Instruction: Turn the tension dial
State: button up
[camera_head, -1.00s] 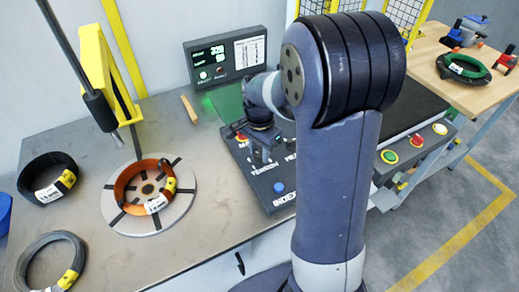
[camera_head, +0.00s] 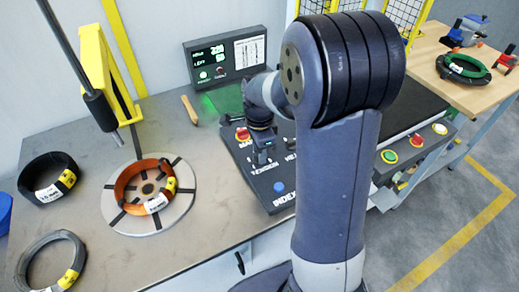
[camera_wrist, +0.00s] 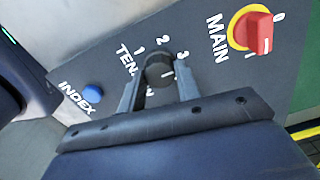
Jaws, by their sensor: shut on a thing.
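The tension dial (camera_wrist: 158,72) is a dark round knob on the sloped control panel, with the numbers 1, 2 and 3 around it and the word TENSION partly covered. A pale mark shows on the right part of its face. My gripper (camera_wrist: 157,80) is shut on the dial, one finger on each side. In the head view my gripper (camera_head: 262,158) points down at the panel (camera_head: 284,203), and the dial is hidden beneath it.
The red-and-yellow MAIN switch (camera_wrist: 257,33) and the blue INDEX button (camera_wrist: 92,93) flank the dial. A display (camera_head: 225,60) stands behind. An orange coil (camera_head: 128,184) lies on the round turntable (camera_head: 178,212) at left, with dark coils nearby.

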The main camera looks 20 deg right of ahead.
jog(key=o, duration=1)
jog(key=shift+c, duration=0.2)
notch_tip(320, 180, up, 11)
jog(key=shift+f, duration=0.1)
notch_tip(320, 180, down, 11)
jog(key=shift+r, duration=0.2)
jog(key=shift+f, duration=0.1)
dwell(0.3)
jog(key=shift+n, duration=0.3)
